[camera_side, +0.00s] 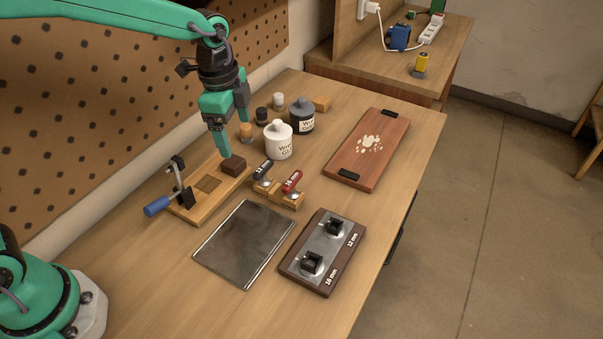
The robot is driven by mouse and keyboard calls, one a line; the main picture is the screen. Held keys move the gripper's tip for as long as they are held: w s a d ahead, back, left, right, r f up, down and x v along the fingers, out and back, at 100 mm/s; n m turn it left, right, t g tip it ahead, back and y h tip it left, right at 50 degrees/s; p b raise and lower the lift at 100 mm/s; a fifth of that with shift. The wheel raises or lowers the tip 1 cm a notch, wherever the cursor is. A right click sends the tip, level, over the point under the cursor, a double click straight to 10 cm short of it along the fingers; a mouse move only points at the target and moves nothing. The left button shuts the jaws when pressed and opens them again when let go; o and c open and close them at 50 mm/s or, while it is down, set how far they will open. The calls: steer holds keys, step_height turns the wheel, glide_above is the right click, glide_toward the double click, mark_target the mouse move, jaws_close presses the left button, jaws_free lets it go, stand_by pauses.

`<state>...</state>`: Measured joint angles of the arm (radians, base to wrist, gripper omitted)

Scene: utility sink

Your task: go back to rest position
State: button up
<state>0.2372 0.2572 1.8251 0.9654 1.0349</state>
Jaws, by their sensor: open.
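My gripper (235,136) points down with its two green fingers apart and nothing seen between them. It hangs over the back part of the workbench, near a wooden fixture board (187,211). The nearer fingertip appears just above or beside a dark brown block (234,165) at the right end of that board; I cannot tell whether they touch. My green arm reaches in from the upper left.
The fixture carries a blue-handled clamp (158,206). Nearer lie a metal sheet (240,250), a socket plate (300,279), two labelled tools (291,182) and a reddish board (350,160).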

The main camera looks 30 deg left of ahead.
steer(key=s+a+r+n+t, duration=0.1)
steer(key=s+a+r+n, duration=0.1)
steer(key=s+n, duration=0.3)
steer(key=s+a+r+n+t, duration=0.2)
steer(key=s+a+r+n, duration=0.1)
steer(key=s, duration=0.6)
steer(key=s+a+r+n+t, duration=0.1)
steer(key=s+a+r+n, duration=0.2)
steer(key=s+a+n, duration=0.2)
steer(key=shift+s+a+n+t, duration=0.2)
steer(key=shift+s+n+t, duration=0.1)
steer(key=shift+s+n, duration=0.55)
